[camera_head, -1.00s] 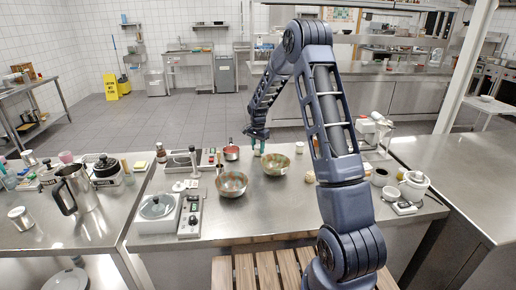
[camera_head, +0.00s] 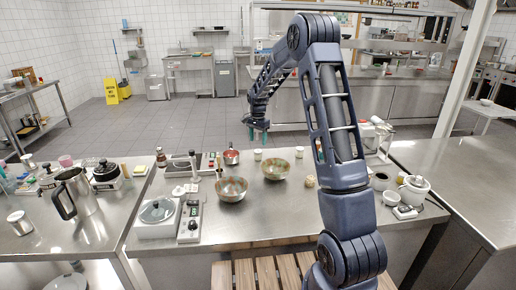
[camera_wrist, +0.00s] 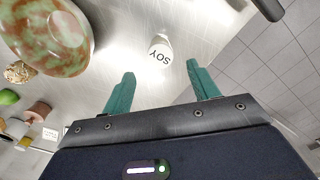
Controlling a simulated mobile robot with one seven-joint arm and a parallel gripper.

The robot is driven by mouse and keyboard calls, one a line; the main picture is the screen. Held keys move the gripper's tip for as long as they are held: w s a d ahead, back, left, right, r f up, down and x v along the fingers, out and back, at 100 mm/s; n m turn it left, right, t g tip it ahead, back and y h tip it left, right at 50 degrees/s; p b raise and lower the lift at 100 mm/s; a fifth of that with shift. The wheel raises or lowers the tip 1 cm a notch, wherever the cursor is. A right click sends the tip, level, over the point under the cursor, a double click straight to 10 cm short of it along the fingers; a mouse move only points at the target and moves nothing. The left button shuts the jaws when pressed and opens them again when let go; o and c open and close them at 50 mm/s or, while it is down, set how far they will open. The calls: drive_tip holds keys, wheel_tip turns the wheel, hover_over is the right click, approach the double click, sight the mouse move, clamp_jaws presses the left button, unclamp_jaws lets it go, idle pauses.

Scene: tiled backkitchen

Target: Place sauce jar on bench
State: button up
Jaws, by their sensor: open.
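A small white jar marked SOY (camera_wrist: 160,50) stands on the steel bench (camera_wrist: 125,40) in the wrist view. It lies beyond my open fingertips, apart from them. In the head view, a small white jar (camera_head: 257,155), which looks like the same one, stands upright on the far part of the bench (camera_head: 290,215), behind the bowls. My gripper (camera_head: 255,134) is above and beyond it there. In the wrist view, my gripper (camera_wrist: 160,82) shows two green fingers spread wide with nothing between them.
A rust-and-green bowl (camera_head: 277,170) and a second bowl (camera_head: 231,188) stand in front of the jar. Another white jar (camera_head: 299,152) and a red pot (camera_head: 231,157) are nearby. The bench's front middle is clear.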

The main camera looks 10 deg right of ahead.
sight(258, 151)
drive_tip(key=s+d+r+n+t, duration=0.15)
drive_tip(key=s+d+r, duration=0.35)
drive_tip(key=s+r, duration=0.6)
drive_tip(key=s+d+r+n+t, duration=0.1)
drive_tip(key=s+d+r+n, duration=0.25)
drive_tip(key=s+r, duration=0.7)
drive_tip(key=s+d+n+t, duration=0.1)
drive_tip(key=s+d+n, duration=0.1)
drive_tip(key=s, duration=1)
drive_tip(key=s+d+f+n+t, duration=0.1)
drive_tip(key=s+d+n, duration=0.1)
drive_tip(key=s, duration=1)
drive_tip(key=shift+s+d+f, duration=0.25)
drive_tip(key=shift+s+d, duration=0.05)
drive_tip(key=shift+d, duration=0.45)
